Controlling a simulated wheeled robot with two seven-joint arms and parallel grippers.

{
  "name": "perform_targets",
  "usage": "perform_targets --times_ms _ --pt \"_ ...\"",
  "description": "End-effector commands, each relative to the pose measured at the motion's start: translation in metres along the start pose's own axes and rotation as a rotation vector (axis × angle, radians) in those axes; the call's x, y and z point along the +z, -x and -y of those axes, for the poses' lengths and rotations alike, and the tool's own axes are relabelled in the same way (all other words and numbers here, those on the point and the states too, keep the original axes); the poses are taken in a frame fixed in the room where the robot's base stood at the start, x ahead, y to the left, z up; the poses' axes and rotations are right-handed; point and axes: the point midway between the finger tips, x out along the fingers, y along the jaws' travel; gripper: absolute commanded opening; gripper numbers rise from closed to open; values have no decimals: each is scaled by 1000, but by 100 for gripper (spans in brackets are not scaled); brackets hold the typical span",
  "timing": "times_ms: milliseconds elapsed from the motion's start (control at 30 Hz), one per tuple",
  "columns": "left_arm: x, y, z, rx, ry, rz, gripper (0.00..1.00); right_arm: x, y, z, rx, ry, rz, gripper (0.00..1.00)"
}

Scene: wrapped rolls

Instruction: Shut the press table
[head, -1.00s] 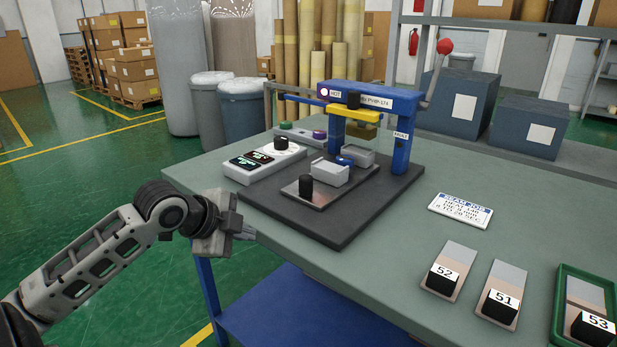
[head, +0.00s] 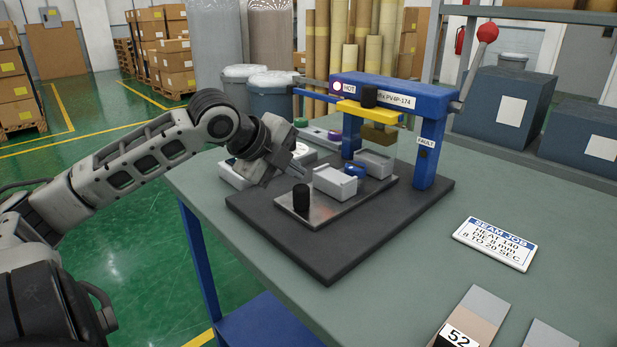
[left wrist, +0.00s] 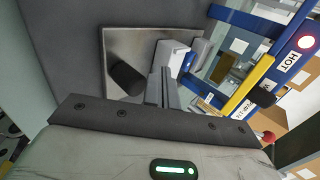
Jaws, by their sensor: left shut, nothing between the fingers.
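The press table is a metal sliding plate (head: 318,212) on a dark base (head: 330,263), with a black upright knob (head: 301,198) at its near left end. Light grey blocks (head: 335,182) and a small blue piece stand on it. It sits out in front of the blue press frame (head: 427,150). My left gripper (head: 299,160) is shut and empty, above and just behind the knob. In the left wrist view the closed fingers (left wrist: 163,88) are beside the black knob (left wrist: 127,78), with a gap in the picture; contact cannot be told. My right gripper is not in view.
A control box (head: 233,175) lies behind my left gripper. A lever with a red ball (head: 487,32) rises at the press's right. A seam job card (head: 496,243) and a sample numbered 52 (head: 460,335) lie on the bench at right. The bench between is clear.

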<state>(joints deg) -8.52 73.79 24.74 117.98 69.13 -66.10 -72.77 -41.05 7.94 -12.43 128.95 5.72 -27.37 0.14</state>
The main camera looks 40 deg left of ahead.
Motion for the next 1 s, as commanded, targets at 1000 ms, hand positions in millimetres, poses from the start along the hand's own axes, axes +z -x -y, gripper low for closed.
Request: perform_targets --times_ms 1000 --pt "6 -43 2 -1 10 9 0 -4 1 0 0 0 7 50"
